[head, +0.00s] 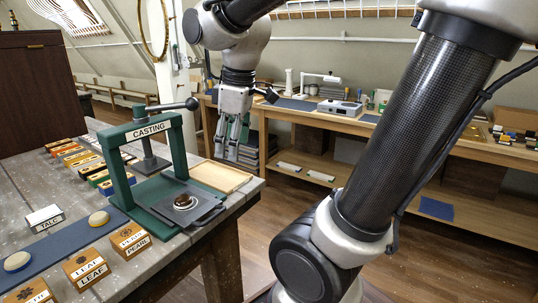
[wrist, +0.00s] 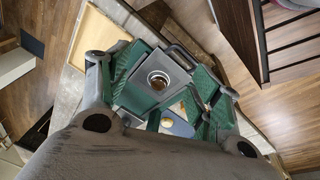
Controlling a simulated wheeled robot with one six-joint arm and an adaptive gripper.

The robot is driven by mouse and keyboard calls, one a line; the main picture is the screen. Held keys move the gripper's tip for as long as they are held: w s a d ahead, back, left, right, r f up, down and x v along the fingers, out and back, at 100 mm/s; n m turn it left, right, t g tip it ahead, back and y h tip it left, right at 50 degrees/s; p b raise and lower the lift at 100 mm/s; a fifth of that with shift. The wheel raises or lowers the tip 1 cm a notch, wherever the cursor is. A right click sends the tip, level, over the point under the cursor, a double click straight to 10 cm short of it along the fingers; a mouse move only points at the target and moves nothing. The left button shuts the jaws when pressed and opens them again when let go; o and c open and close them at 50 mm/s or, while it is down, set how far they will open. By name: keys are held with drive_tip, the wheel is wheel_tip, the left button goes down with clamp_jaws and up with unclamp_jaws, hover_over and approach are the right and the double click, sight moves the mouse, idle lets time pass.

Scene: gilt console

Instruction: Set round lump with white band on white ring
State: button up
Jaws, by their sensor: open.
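A round tan lump with a white band around its lower edge (head: 18,262) lies on the blue strip (head: 55,246) at the left front. A plainer tan lump (head: 98,218) lies farther along the strip. A white ring (head: 184,206) lies on the dark sliding plate (head: 205,213) of the green casting press (head: 185,148); its centre is dark brown. The ring also shows in the wrist view (wrist: 158,80). My gripper (head: 232,152) is open and empty, pointing down above and to the right of the press, away from both lumps.
Labelled blocks, including TALC (head: 45,218), LEAF (head: 87,268) and PEARL (head: 131,240), stand beside the strip. The press frame and its lever (head: 172,106) rise near the plate. A wooden tray (head: 220,176) lies behind it. Several coloured blocks line the table's far left.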

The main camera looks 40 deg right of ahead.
drive_tip(key=s+d+f+m+t, duration=0.1)
drive_tip(key=s+d+m, duration=0.3)
drive_tip(key=s+m, duration=0.4)
drive_tip(key=shift+s+d+f+t, duration=0.3)
drive_tip(key=shift+s+d+t, duration=0.1)
drive_tip(key=shift+s+t, duration=0.1)
idle(0.4)
